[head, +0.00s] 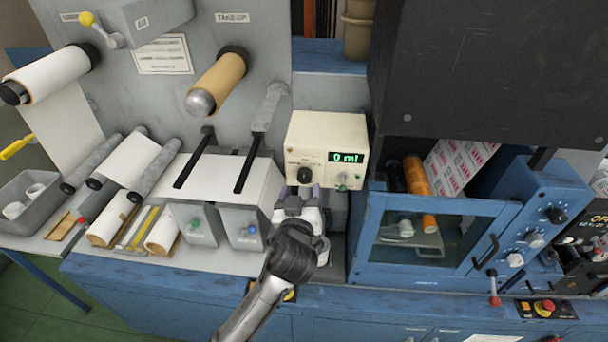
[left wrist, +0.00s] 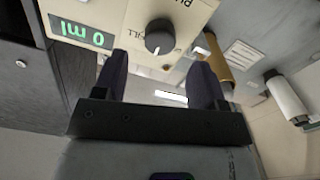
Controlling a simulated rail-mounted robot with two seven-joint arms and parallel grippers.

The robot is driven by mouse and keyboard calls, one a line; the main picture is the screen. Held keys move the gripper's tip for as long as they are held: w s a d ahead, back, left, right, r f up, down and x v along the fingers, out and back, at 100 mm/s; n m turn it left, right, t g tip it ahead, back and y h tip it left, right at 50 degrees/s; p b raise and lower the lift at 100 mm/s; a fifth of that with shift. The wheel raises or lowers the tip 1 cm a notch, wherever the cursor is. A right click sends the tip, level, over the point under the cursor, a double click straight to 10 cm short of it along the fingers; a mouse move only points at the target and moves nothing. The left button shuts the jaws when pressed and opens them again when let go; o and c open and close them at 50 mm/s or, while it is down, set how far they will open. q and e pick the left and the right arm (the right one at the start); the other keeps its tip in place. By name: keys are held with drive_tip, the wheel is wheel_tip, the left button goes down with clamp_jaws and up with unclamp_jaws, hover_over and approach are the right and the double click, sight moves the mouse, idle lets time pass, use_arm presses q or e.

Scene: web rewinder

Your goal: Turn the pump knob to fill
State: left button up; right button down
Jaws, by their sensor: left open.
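The pump is a cream box (head: 340,125) with a green display (head: 346,157) reading "0 ml". Its round black knob (head: 305,175) is on the lower left of the front face. In the left wrist view the knob (left wrist: 159,34) shows a white pointer mark, with partly hidden lettering around it. My left gripper (head: 298,191) is open just below and in front of the knob. In the left wrist view its two dark fingers (left wrist: 160,65) are apart, and the knob lies beyond the gap between their tips. Contact does not show. My right gripper is out of view.
A white container (head: 321,250) stands behind my left gripper, below the pump. A blue cabinet with a window (head: 425,243) stands close to the right. Grey boxes with green and blue buttons (head: 247,229) stand to the left. A take-up roll (head: 217,82) projects at upper left.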

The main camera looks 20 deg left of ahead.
sight(304, 179)
use_arm(q)
drive_tip(key=shift+p+x, duration=0.5)
drive_tip(key=shift+x, duration=2.15)
drive_tip(key=c, duration=0.9)
